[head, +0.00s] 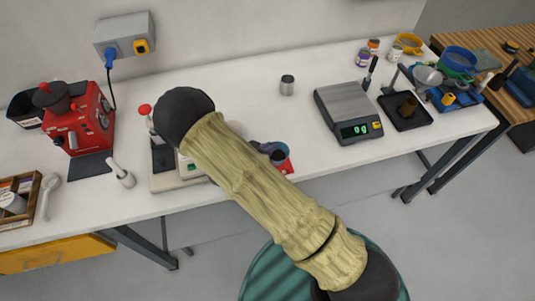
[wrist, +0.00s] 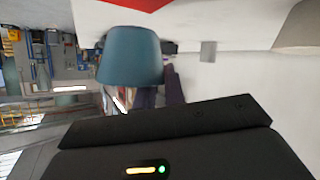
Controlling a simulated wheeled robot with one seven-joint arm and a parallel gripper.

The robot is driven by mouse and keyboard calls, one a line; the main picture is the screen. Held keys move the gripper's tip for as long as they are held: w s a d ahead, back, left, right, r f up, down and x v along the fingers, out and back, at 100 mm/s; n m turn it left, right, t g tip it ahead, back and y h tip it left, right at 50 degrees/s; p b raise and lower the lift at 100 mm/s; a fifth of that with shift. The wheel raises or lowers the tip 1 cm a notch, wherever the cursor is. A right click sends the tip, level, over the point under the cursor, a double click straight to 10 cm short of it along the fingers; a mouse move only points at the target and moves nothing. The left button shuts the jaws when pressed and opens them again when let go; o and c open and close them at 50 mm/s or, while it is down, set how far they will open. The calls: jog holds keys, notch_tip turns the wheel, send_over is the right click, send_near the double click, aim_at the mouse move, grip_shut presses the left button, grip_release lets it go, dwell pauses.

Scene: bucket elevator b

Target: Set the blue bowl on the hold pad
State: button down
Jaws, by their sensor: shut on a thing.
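The blue bowl (head: 279,150) is near the front edge of the white table, partly hidden by my forearm. In the wrist view the bowl (wrist: 130,56) is large and close, just beyond the black gripper body. My gripper (head: 268,149) is shut on the bowl; its fingertips are mostly hidden. A red flat patch (head: 287,167), perhaps the hold pad, shows beneath and beside the bowl. It also shows at the top of the wrist view (wrist: 130,4). I cannot tell whether the bowl touches it.
A scale (head: 345,103) stands to the right and a small metal cup (head: 287,85) behind. A pale device (head: 168,178) is left of the bowl, partly behind my arm. The red machine (head: 85,125) is farther left. Table between cup and scale is clear.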

jog(key=shift+w+f+p, duration=0.1)
jog(key=shift+f+p, duration=0.5)
jog(key=shift+f, duration=1.5)
jog(key=shift+d, duration=0.1)
jog(key=c, duration=1.5)
grip_release()
jog(key=shift+f, duration=0.1)
jog(key=shift+o, duration=0.2)
jog(key=b+v, duration=0.3)
jog(key=v, duration=0.9)
jog(key=shift+s, duration=0.2)
